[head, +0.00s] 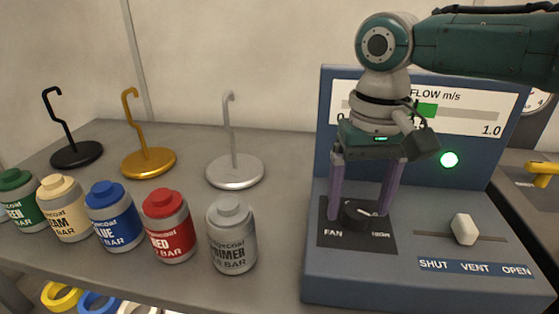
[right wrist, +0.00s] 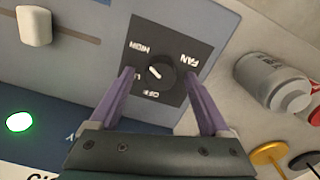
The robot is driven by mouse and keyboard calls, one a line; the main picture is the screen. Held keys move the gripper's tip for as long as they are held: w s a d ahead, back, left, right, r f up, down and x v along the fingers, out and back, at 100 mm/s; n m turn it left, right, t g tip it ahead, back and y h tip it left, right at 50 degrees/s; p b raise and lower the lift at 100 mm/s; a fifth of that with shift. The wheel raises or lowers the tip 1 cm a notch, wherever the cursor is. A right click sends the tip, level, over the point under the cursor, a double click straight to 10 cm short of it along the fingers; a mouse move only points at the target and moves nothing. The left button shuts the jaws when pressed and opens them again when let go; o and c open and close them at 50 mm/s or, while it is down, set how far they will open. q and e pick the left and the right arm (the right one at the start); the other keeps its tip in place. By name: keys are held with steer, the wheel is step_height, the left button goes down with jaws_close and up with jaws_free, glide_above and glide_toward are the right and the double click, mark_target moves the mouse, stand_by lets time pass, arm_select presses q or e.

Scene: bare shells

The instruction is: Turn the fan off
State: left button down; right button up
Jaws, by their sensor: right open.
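The fan knob (head: 352,214) is a round black dial on a black plate marked FAN, on the blue control box (head: 400,280). In the right wrist view the knob (right wrist: 163,75) has a white pointer mark aimed toward the HIGH and LOW side, not at OFF. The LOW label is partly hidden by a finger. My right gripper (head: 359,213) is open, pointing down, with one purple finger on each side of the knob. My left gripper is not in view.
A white vent slider (head: 464,229) stands right of the knob. Several paint cans, including a grey primer can (head: 232,240), stand left of the box. Behind them are hook stands, one silver (head: 235,172).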

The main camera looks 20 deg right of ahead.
steer(key=shift+f, duration=0.2)
steer(key=shift+c, duration=0.3)
jaws_close()
